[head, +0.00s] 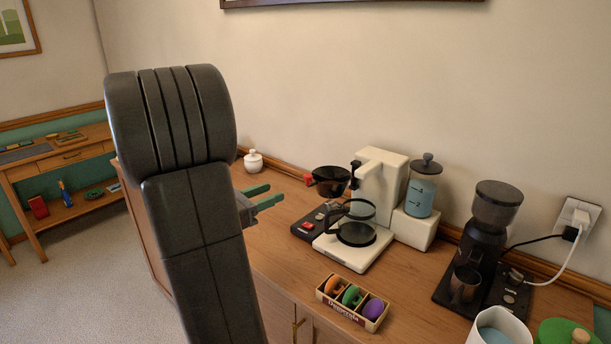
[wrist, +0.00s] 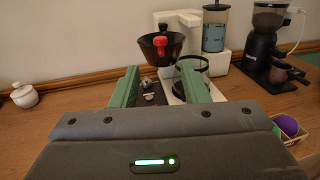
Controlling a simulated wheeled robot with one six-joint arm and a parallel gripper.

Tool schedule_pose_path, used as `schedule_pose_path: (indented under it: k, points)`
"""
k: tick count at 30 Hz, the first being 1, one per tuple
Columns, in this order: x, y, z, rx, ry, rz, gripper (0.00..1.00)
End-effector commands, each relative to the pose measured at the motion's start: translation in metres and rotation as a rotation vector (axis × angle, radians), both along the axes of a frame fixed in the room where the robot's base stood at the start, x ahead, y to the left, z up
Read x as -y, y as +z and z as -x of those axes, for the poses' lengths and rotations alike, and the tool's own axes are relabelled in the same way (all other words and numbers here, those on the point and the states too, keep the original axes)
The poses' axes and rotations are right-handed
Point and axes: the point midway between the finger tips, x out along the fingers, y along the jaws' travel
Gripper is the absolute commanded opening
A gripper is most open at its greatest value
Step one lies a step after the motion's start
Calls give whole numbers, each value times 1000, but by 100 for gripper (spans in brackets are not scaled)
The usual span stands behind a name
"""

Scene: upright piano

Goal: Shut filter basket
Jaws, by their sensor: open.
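The coffee maker (head: 378,184) is cream-white and stands on the wooden counter. Its dark filter basket (head: 330,185) is swung out to the left of the body, with a red handle (head: 308,179) on its left side. In the wrist view the basket (wrist: 175,48) is ahead, and its red handle (wrist: 160,43) faces me. The glass carafe (head: 356,231) sits on the machine's base, below and right of the basket. My gripper (head: 268,195) has green fingers, open and empty, left of the basket and apart from it. The fingers also show in the wrist view (wrist: 160,76).
A coffee grinder (head: 484,235) stands at the right, with a cord to the wall outlet. A box of coloured discs (head: 352,306) lies at the counter's front. A white lidded jar (head: 253,161) stands at the back left, with bare counter beside it.

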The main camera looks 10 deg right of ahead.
Motion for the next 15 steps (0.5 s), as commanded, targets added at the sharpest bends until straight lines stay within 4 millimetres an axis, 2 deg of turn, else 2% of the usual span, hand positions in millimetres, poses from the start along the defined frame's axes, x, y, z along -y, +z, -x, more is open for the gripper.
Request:
schedule_pose_path:
  k: [15]
  points:
    - [73, 0, -37, -1, -6, -4, 41]
